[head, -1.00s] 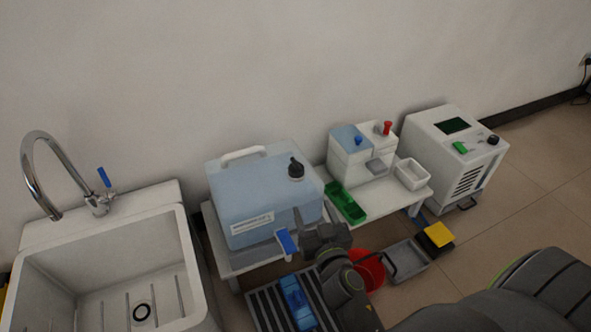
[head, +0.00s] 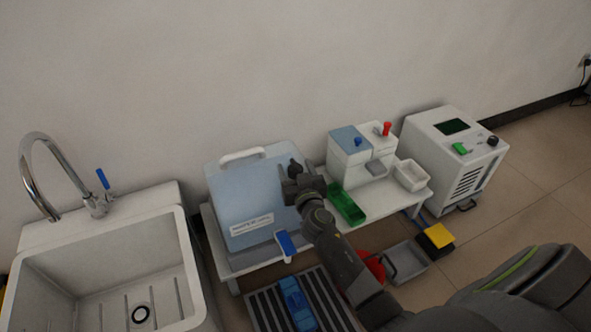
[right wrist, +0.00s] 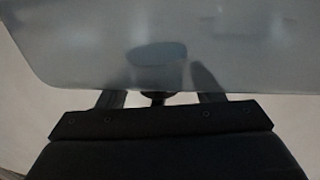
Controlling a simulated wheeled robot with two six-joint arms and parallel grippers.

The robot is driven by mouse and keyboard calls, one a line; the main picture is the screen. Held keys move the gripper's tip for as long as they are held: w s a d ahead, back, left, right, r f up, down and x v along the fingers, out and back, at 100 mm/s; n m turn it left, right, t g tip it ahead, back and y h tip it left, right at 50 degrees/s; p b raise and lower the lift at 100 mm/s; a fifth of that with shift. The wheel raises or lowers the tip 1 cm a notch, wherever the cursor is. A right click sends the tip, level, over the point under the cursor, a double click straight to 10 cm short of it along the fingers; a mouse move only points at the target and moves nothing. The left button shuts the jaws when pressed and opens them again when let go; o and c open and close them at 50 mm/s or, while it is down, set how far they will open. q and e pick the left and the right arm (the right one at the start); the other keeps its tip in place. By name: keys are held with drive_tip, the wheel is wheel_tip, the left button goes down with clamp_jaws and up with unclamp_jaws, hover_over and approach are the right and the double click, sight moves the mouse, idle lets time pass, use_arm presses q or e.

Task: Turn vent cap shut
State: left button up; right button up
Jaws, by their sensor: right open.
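The vent cap (head: 296,164) is a small black cap on top of the translucent blue container (head: 240,190) on the low white table. My right gripper (head: 291,174) is open at the cap and partly hides it in the head view. In the right wrist view, a dark knob (right wrist: 157,97), apparently the cap, sits between the two spread fingers of the right gripper (right wrist: 158,92). Whether a finger touches it I cannot tell. The container's pale wall fills the upper part of that view. My left gripper is not in view.
A blue tap (head: 286,243) is on the container's front. A green tray (head: 346,204) and a white-and-blue box (head: 362,155) stand to the right on the table. A sink (head: 110,245) is at the left. A white machine (head: 455,150) stands on the floor at the right.

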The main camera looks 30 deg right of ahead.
drive_tip(key=shift+w, duration=0.2)
drive_tip(key=c, duration=1)
drive_tip(key=shift+o, duration=0.2)
